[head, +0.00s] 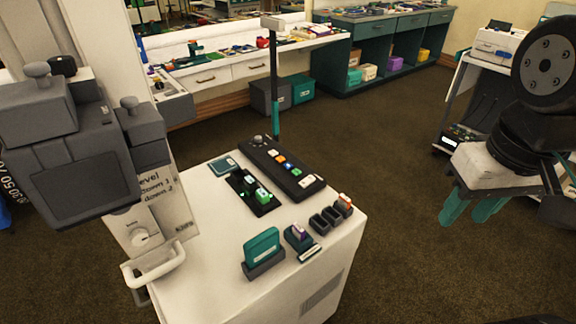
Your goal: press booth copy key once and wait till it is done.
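A dark control panel (259,149) lies on the white booth top. It carries a row of small keys: a white one, an orange key (279,158), a blue key (288,165) and more, with a larger white labelled key (308,181) at its near end. The labels are too small to read, so I cannot tell which is the copy key. A round knob sits at its far end. My gripper (472,211) hangs at the right, well apart from the booth, over the floor. Its two teal fingers are apart, with nothing seen between them.
A dark tray (244,191) with small green and white items lies left of the panel. A teal block in a dark holder (264,269), and small dark cups (325,220), stand nearer. Open carpet lies between booth and gripper.

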